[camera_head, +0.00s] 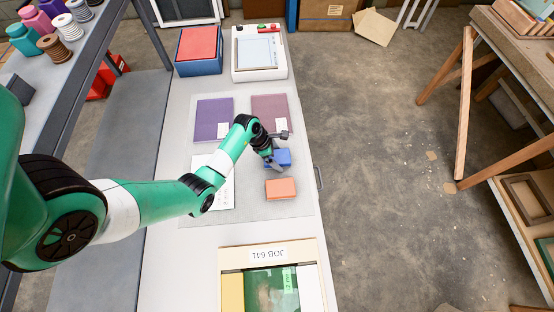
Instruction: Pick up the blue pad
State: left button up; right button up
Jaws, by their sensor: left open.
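The blue pad (284,158) is a small block on the light grey mat (260,209) on the bench. My left gripper (283,151) is open at the pad, with one finger over its near left part and the other beyond its far side. The gripper hides part of the pad, and I cannot tell whether the fingers touch it. My right gripper is not in view.
An orange pad (281,189) lies just nearer than the blue one. Purple (214,119) and mauve (270,108) sheets lie behind. A frame marked JOB 641 (267,253) is at the front. A scale (259,72) and a blue box (198,67) stand at the back.

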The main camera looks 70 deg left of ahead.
aim_at(281, 156)
pick_arm(q)
jog(key=shift+f, duration=0.1)
jog(key=shift+c, duration=0.2)
jog(key=c, duration=1.2)
notch_tip(281, 156, up, 4)
jog(key=shift+r+p, duration=0.2)
jog(key=shift+p, duration=0.85)
jog(key=shift+s+d+r+p, duration=0.2)
jog(key=shift+d+r+p, duration=0.2)
jog(key=shift+r, duration=0.15)
jog(key=shift+s+d+r+p, duration=0.2)
jog(key=shift+d+r+p, duration=0.2)
jog(key=shift+r, duration=0.15)
jog(key=s+d+r+b, duration=0.1)
jog(key=s+d+r, duration=0.1)
jog(key=d, duration=0.3)
jog(key=s+d+r+b, duration=0.1)
jog(key=s+d+r, duration=0.2)
jog(key=d, duration=0.3)
jog(key=shift+b+v, duration=0.3)
jog(key=shift+v, duration=0.6)
jog(key=shift+w+d, duration=0.1)
